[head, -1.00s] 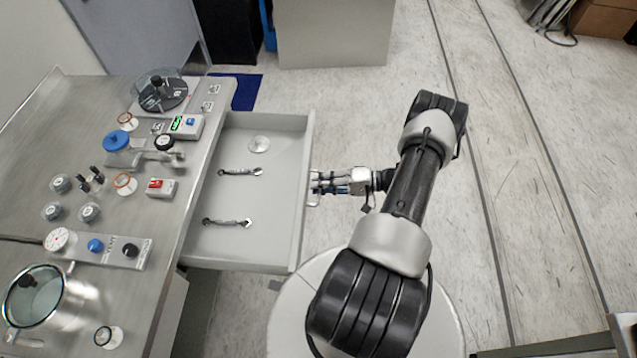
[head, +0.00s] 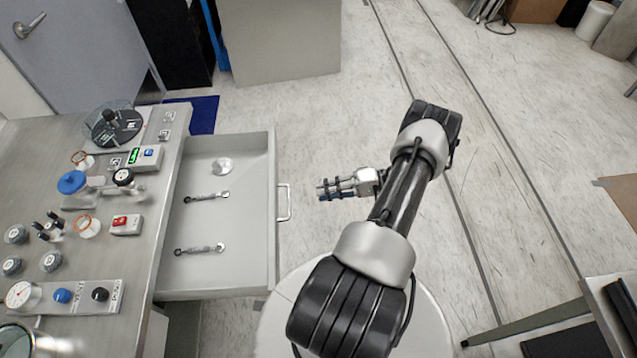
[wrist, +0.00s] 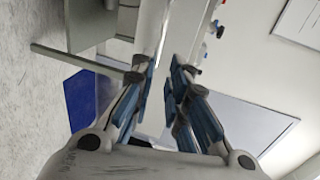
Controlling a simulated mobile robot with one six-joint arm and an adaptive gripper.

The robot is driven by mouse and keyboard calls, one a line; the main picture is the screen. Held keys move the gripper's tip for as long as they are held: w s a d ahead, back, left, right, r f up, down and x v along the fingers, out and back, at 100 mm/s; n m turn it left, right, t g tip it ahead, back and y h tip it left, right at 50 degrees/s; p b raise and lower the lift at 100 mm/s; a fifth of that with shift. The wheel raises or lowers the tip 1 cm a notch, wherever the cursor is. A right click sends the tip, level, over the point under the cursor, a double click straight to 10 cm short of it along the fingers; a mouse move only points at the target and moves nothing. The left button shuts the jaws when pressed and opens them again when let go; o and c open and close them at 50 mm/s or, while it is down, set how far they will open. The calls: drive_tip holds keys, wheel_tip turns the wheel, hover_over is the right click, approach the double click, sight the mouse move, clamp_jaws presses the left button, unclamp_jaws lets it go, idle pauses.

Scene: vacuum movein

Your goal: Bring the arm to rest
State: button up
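My gripper (head: 322,191) hangs in free air to the right of the open drawer's handle (head: 284,202), clear of it. In the wrist view, the blue-padded fingers (wrist: 162,76) stand apart with a narrow gap and nothing between them. My arm is bent, its elbow up and out to the right, the forearm pointing back left toward the drawer.
The grey drawer (head: 235,272) stands pulled out from the steel bench (head: 145,235). It holds two wrench-like tools (head: 207,196) and a round pale piece (head: 222,165). Gauges and knobs crowd the bench. A dark table (head: 590,335) is at lower right.

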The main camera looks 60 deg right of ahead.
drive_tip(key=w+a+r+n+g+h, duration=0.1)
drive_tip(key=w+a+r+n+g, duration=0.2)
drive_tip(key=a+r, duration=0.4)
drive_tip(key=w+a+r+n+g, duration=0.1)
drive_tip(key=w+a+r+g, duration=0.3)
drive_tip(key=r, duration=0.6)
drive_tip(key=w+a+r+n+g+h, duration=0.1)
drive_tip(key=w+a+r+n+g, duration=0.2)
drive_tip(key=a+r, duration=0.4)
drive_tip(key=s+a+r+n+t+h, duration=0.2)
drive_tip(key=s+a+r+h, duration=0.5)
drive_tip(key=s+a+r, duration=0.5)
drive_tip(key=a+r+n, duration=0.1)
drive_tip(key=a, duration=0.3)
drive_tip(key=shift+s+r+t+h, duration=0.15)
drive_tip(key=shift+s+t+h, duration=0.05)
drive_tip(key=shift+t+h, duration=0.1)
